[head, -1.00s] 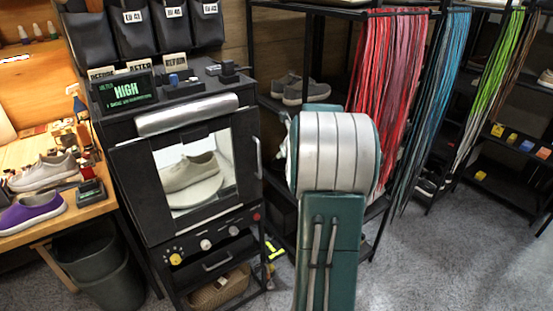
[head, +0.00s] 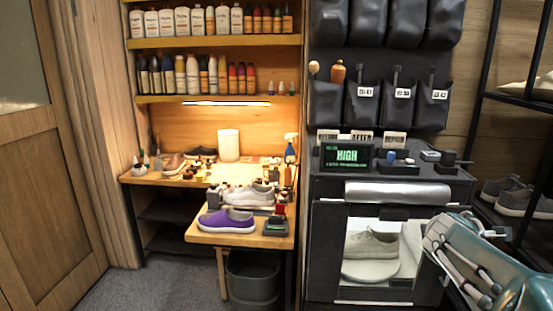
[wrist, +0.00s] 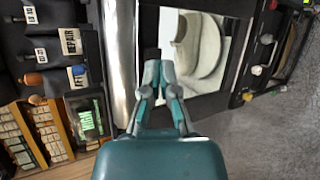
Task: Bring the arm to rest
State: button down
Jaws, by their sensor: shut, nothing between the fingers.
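My gripper (wrist: 158,75) shows in the wrist view with its fingertips together and nothing between them. It points toward the dark cleaning cabinet, which also stands at the right in the head view (head: 324,252). Its window shows a pale sneaker (head: 371,245) inside. In the head view my green and silver arm reaches in from the lower right, in front of the cabinet's right side. I cannot tell the distance between the fingertips and the cabinet front.
A black rack (head: 487,112) stands at the right. Grey floor (head: 150,281) is clear at the lower left.

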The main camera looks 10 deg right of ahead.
jog(key=s+a+f+m+g+y, duration=0.2)
jog(key=s+a+f+m+y, duration=0.1)
jog(key=s+a+m, duration=0.4)
jog(key=s+a+f+m+g+y, duration=0.3)
jog(key=s+a+f+m, duration=0.3)
jog(key=s+a, duration=0.7)
jog(key=a+m+y, duration=0.1)
jog(key=a, duration=0.3)
jog(key=shift+s+f+y, duration=0.15)
jog(key=shift+y, duration=0.15)
